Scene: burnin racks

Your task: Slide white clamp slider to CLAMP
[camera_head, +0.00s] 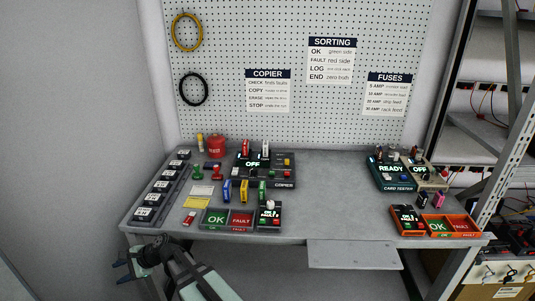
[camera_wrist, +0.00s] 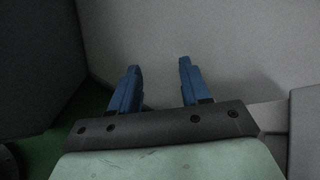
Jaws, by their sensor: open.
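No part is clearly legible as the white clamp slider at this size. Small white parts show on the black copier unit (camera_head: 268,180), on the small black box (camera_head: 268,222) in front of it, and around the card tester (camera_head: 397,186) and the beige unit with an OFF display (camera_head: 425,172). The word CLAMP is not readable. My gripper (camera_head: 123,266) is low at the left, off the bench's front left corner and far from these units. In the wrist view its two blue fingers (camera_wrist: 158,78) are apart with nothing between them.
The grey bench (camera_head: 330,190) has a clear middle between the copier and the card tester. Green and red OK/FAULT trays (camera_head: 228,230) stand at the front left, with an orange one (camera_head: 450,236) at the front right. A row of labelled blocks (camera_head: 161,187) lines the left edge.

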